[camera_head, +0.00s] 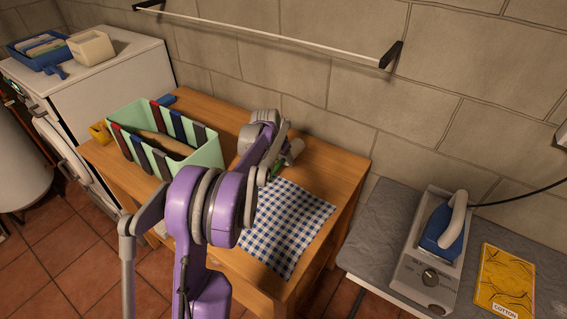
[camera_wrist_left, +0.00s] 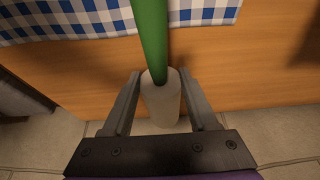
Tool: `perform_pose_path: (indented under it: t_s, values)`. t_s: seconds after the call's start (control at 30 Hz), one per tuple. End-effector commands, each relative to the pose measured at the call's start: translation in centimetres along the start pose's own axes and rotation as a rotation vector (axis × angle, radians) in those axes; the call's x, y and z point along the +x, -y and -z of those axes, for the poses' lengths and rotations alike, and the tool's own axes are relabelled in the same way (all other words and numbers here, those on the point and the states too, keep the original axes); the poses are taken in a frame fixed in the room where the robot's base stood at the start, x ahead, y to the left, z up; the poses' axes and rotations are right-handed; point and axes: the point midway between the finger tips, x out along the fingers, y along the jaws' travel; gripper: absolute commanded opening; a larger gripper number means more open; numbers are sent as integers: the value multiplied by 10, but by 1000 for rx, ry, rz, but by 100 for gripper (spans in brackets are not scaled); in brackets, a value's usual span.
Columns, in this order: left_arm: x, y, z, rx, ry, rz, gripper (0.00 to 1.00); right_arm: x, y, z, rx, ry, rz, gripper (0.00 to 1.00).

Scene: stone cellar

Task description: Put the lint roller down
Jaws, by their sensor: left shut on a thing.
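The lint roller has a white roll (camera_wrist_left: 161,103) and a green handle (camera_wrist_left: 151,38). In the left wrist view the roll lies between the two fingers of my left gripper (camera_wrist_left: 160,78), which is shut on it. In the head view the pale roll (camera_head: 295,149) shows at the end of my left gripper (camera_head: 284,150), over the back right of the wooden table (camera_head: 338,158). A bit of the green handle shows beside it; my arm hides the rest. I cannot tell whether the roller touches the table. My right gripper is not in view.
A blue checked cloth (camera_head: 288,229) lies on the table's right part. A mint striped crate (camera_head: 195,160) stands at its left. An iron (camera_head: 441,232) and a yellow cotton packet (camera_head: 505,281) are on the grey surface at right. A rail (camera_head: 265,35) crosses the stone wall.

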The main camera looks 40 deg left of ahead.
Motion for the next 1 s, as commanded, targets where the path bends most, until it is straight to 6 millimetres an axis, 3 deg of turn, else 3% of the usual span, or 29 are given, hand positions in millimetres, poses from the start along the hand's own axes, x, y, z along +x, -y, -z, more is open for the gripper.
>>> perform_pose_path:
  t_s: [0.13,0.5,0.53,0.6,0.7,1.0]
  values:
    - [18,0,-7,0,0,0,0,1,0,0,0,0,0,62]
    - [23,0,-10,0,1,0,0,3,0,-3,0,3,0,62]
    - [22,0,-9,0,0,0,65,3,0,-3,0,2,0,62]
    - [22,0,-9,0,0,0,77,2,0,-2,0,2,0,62]
    - [21,0,-9,0,0,0,89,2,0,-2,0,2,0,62]
    - [18,0,-7,0,-1,0,89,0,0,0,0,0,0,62]
